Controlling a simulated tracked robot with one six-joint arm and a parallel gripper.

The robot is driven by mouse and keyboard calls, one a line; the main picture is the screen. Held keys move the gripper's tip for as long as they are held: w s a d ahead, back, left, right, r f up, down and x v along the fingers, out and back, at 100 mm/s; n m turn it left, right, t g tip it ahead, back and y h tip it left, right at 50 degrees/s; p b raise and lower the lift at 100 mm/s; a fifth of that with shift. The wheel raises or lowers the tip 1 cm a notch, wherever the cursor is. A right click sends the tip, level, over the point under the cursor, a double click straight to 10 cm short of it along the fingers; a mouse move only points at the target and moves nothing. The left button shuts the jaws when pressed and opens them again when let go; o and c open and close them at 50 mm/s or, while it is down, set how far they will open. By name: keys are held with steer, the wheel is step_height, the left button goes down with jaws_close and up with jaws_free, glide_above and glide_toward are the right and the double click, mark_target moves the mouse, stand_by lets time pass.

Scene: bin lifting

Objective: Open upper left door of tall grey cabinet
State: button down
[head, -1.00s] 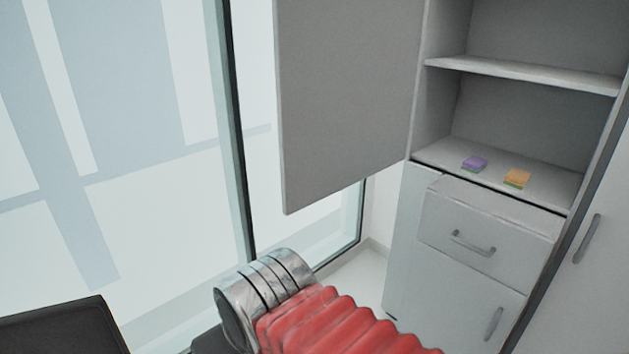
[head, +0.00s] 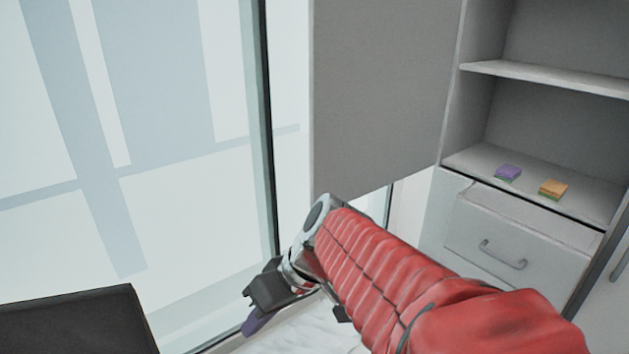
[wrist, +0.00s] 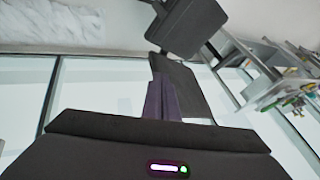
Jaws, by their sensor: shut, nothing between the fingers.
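The upper left door (head: 380,90) of the tall grey cabinet (head: 468,130) stands swung wide open to the left, in front of the window. Inside the open compartment a shelf (head: 550,78) shows, and a purple sponge (head: 508,172) and an orange sponge (head: 553,188) lie on its floor. My gripper (head: 256,322) is low at the left in the head view, below and apart from the door, pointing down and left. In the wrist view its dark fingers (wrist: 172,95) are together with nothing between them. The door handle is not visible.
A drawer (head: 515,240) below the compartment sticks out slightly. A large window (head: 160,130) fills the left side. A dark flat object (head: 75,325) is at the lower left. In the wrist view a rack with several items (wrist: 280,85) is at the right.

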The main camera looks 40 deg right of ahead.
steer(key=w+d+r+t+y, duration=0.1)
steer(key=w+d+r+t, duration=0.2)
steer(key=d, duration=0.5)
steer(key=w+d+r+t+y, duration=0.1)
steer(key=w+d+t+y, duration=0.15)
steer(key=w+d, duration=0.4)
steer(key=s+d+r+t+h, duration=0.1)
steer(key=s+d+t+h, duration=0.1)
steer(key=d, duration=1)
steer(key=s+d+r+t+h, duration=0.2)
steer(key=d+t+h, duration=0.2)
steer(key=d, duration=0.7)
steer(key=shift+s+d+t, duration=0.25)
steer(key=shift+d+t, duration=0.15)
steer(key=shift+t, duration=0.65)
steer(key=shift+h, duration=0.25)
steer(key=w+a, duration=0.1)
steer(key=w, duration=1.3)
steer(key=shift+a, duration=0.15)
